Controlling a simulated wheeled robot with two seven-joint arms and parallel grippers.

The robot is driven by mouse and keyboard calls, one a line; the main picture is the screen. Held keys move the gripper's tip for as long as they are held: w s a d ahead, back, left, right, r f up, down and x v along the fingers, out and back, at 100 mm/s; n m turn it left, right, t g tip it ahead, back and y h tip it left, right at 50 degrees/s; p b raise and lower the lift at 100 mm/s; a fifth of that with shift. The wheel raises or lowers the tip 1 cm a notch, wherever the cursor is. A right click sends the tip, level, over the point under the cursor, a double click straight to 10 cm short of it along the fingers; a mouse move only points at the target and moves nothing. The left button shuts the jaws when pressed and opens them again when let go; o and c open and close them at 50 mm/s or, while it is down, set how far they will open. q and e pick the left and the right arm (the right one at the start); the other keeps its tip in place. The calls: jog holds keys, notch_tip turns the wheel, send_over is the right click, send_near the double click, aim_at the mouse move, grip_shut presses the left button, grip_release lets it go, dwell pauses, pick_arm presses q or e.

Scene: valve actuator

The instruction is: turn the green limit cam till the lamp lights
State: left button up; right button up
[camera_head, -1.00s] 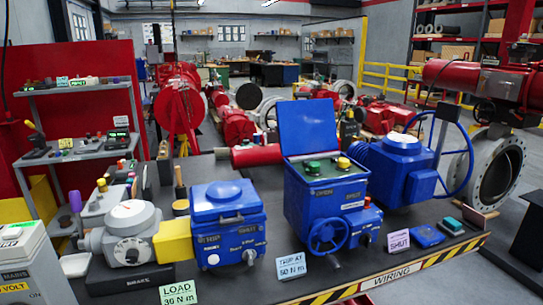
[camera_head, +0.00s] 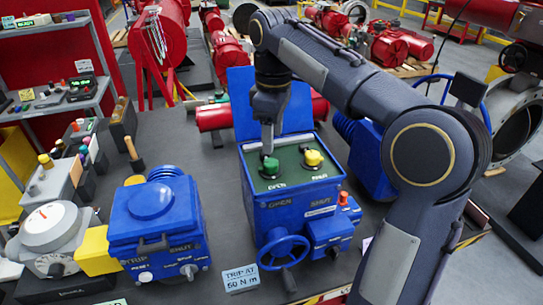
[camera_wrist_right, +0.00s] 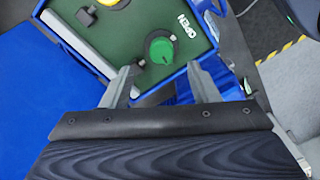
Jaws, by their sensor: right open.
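The green limit cam (camera_head: 270,168) is a round knob by the OPEN label, on the green panel (camera_head: 292,180) inside the blue actuator box (camera_head: 300,215), whose lid stands open. My right gripper (camera_head: 268,148) points down just above the cam. In the right wrist view the cam (camera_wrist_right: 162,50) lies just beyond the two spread fingers (camera_wrist_right: 160,76), roughly between them, with nothing gripped. I cannot tell whether a finger touches it. A small orange-red cap (camera_head: 343,198) tops the box's side housing; I cannot tell whether it is a lamp or lit. My left gripper is out of view.
A yellow knob (camera_head: 313,158) sits on the same panel, right of the green cam. The raised blue lid (camera_head: 240,100) stands behind. A blue handwheel (camera_head: 284,252) juts from the front.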

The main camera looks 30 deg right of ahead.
aim_at(271, 162)
jog(key=shift+w+f, duration=0.1)
jog(key=shift+w, duration=0.1)
jog(key=shift+s+a+f, duration=0.1)
jog(key=shift+f, duration=1.7)
jog(key=shift+s+a+f, duration=0.1)
jog(key=shift+f, duration=1.7)
jog(key=c, duration=1)
